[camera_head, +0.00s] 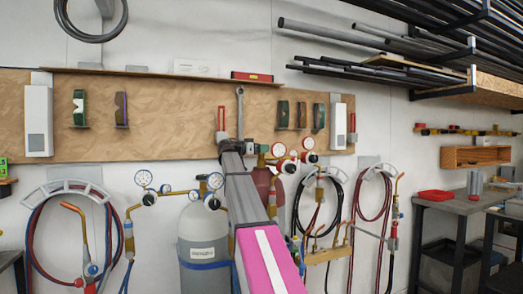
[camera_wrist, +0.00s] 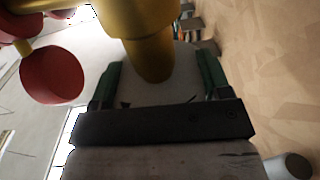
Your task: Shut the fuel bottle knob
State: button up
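The dark red bottle (camera_head: 263,184) stands against the wall in the head view, partly hidden behind my arm. Red gauges (camera_head: 288,166) and brass fittings sit at its top. My gripper (camera_head: 255,148) is up at these fittings, seen small from behind. In the wrist view, my gripper's two green fingers (camera_wrist: 160,65) are apart. A brass valve part (camera_wrist: 150,40) shows between or just beyond them; I cannot tell whether they touch it. A red round part (camera_wrist: 52,75) lies to the left, outside the fingers. I cannot clearly make out the knob.
A grey bottle (camera_head: 203,245) with gauges (camera_head: 143,178) stands left of my arm. Hoses and torches (camera_head: 75,215) hang on both sides. A wooden tool board (camera_head: 160,110) is behind. A workbench (camera_head: 450,205) with a red tray (camera_head: 435,195) is at right.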

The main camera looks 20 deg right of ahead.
jog(key=shift+o, duration=1.3)
jog(key=a, duration=1)
jog(key=shift+s+a, duration=0.4)
jog(key=shift+s, duration=0.05)
